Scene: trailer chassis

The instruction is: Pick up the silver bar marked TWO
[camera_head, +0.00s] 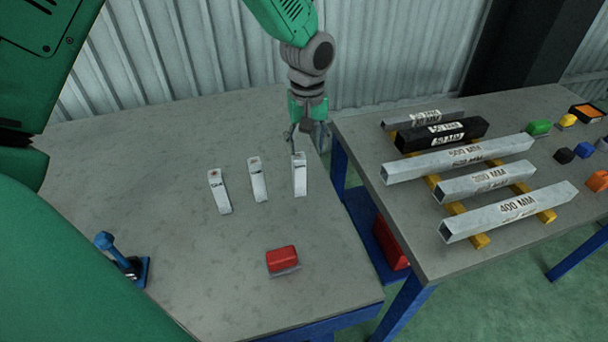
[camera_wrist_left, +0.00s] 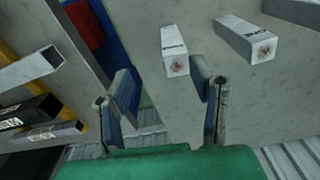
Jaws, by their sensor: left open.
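Three short silver bars lie side by side on the grey table: a left bar (camera_head: 219,192), a middle bar (camera_head: 258,180) and a right bar (camera_head: 300,176). Each has dark lettering, too small to read, so I cannot tell which is marked TWO. My left gripper (camera_head: 307,130) is open and empty, pointing down at the far end of the right bar. In the left wrist view, the open fingers (camera_wrist_left: 163,88) have one bar (camera_wrist_left: 175,50) just beyond them, nearer the right-hand finger. Another bar (camera_wrist_left: 246,38) lies farther right. My right gripper is not in view.
A red block (camera_head: 282,260) lies at the front of the table (camera_head: 210,285), and a blue clamp-like tool (camera_head: 122,258) stands at left. Across a gap, a second table holds long metal bars (camera_head: 460,158) on yellow supports. A corrugated wall (camera_head: 190,55) stands behind.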

